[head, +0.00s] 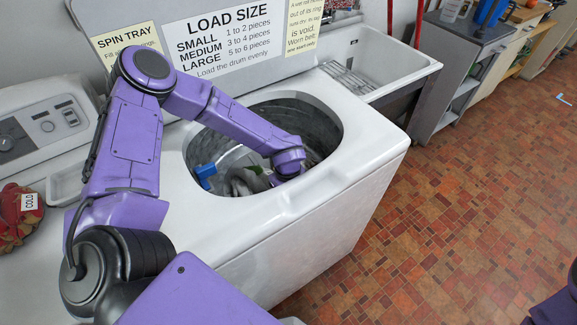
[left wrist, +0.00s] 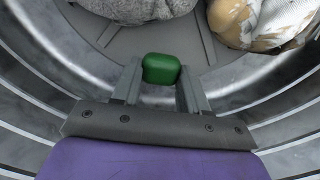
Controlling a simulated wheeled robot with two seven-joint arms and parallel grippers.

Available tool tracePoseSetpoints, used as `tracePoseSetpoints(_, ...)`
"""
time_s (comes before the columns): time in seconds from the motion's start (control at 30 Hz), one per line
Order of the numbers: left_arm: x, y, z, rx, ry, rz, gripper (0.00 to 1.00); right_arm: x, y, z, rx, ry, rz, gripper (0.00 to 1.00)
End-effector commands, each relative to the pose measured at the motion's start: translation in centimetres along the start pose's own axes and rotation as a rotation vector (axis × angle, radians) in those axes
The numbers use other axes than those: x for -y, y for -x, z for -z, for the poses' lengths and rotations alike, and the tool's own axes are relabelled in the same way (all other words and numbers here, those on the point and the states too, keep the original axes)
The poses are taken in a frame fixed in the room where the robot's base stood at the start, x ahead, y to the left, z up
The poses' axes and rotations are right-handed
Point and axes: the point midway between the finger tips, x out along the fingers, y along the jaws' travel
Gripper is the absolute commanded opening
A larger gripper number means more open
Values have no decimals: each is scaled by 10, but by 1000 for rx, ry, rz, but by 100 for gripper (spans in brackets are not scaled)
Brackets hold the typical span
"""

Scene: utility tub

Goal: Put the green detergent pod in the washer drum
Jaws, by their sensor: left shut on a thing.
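The green detergent pod (left wrist: 161,69) sits between the fingertips of my left gripper (left wrist: 160,84) in the left wrist view. The gripper is shut on it. The pod is inside the washer drum (left wrist: 50,62), held over the drum's grey floor. My right gripper is not in view; only a purple part of my right arm shows at the lower right edge.
Grey cloth (left wrist: 135,8) and a stained white cloth bundle (left wrist: 262,22) lie in the drum. A blue object (head: 205,172) is at the drum's left side. The raised lid (head: 215,45) stands behind; a white sink (head: 375,62) is beyond the washer.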

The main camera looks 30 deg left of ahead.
Motion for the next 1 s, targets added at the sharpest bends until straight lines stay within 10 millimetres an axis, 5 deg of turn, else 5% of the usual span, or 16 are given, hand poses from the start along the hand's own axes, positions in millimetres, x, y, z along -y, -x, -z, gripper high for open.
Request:
tracePoseSetpoints(0.3, 0, -8, 0, 0, 0, 0, 15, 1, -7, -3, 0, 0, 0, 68)
tracePoseSetpoints(0.33, 0, -7, 0, 0, 0, 0, 47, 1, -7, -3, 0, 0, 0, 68)
tracePoseSetpoints(0.4, 0, -7, 0, 0, -1, 0, 69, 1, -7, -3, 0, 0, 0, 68)
tracePoseSetpoints(0.73, 0, -2, 0, 0, -1, 0, 69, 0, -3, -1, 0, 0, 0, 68)
tracePoseSetpoints(0.83, 0, 14, 0, 1, -1, 0, 69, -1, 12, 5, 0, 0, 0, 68)
tracePoseSetpoints(1.0, 2, 52, 0, 0, 1, 7, 69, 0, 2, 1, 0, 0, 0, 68)
